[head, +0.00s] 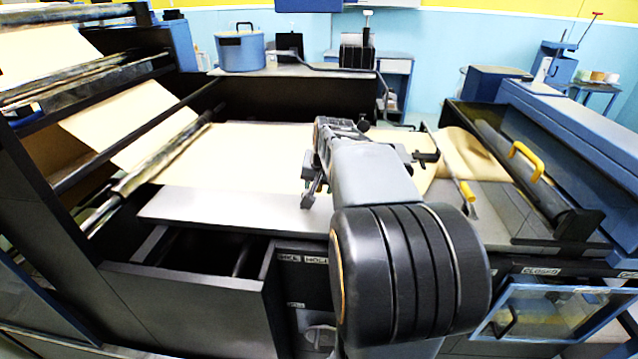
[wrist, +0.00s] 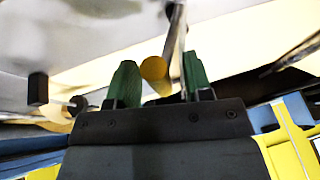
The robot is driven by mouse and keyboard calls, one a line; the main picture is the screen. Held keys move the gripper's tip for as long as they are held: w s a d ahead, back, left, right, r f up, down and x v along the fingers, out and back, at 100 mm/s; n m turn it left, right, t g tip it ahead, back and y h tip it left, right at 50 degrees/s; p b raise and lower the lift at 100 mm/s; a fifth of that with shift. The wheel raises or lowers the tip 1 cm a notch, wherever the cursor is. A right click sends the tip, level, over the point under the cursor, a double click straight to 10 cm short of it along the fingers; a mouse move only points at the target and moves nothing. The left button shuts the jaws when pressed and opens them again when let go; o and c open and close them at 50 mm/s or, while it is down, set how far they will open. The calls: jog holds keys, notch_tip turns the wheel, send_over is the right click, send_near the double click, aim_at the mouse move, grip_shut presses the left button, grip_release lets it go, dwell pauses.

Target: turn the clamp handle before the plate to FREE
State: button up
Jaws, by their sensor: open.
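In the wrist view my gripper (wrist: 159,72) has its two green fingers apart. The round yellow end of a handle (wrist: 154,68) shows between them, nearer the left finger, with a grey metal bar beside it. I cannot tell whether either finger touches it. In the head view my arm covers the handle, and I cannot clearly make out the fingertips. The pale metal plate (head: 230,210) lies in front of the brown paper. Small labels (head: 303,259) sit on the dark front below it; the lettering is hard to read. The handle's setting cannot be told.
Brown kraft paper (head: 255,150) runs across the bed from rollers at left. A yellow-handled tool (head: 467,192) lies right of my arm. A blue-framed clear cover (head: 550,312) and a yellow grip (head: 525,160) are at right. An open dark bay (head: 200,262) is at front left.

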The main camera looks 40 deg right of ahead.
jog(key=shift+c, duration=0.3)
grip_shut()
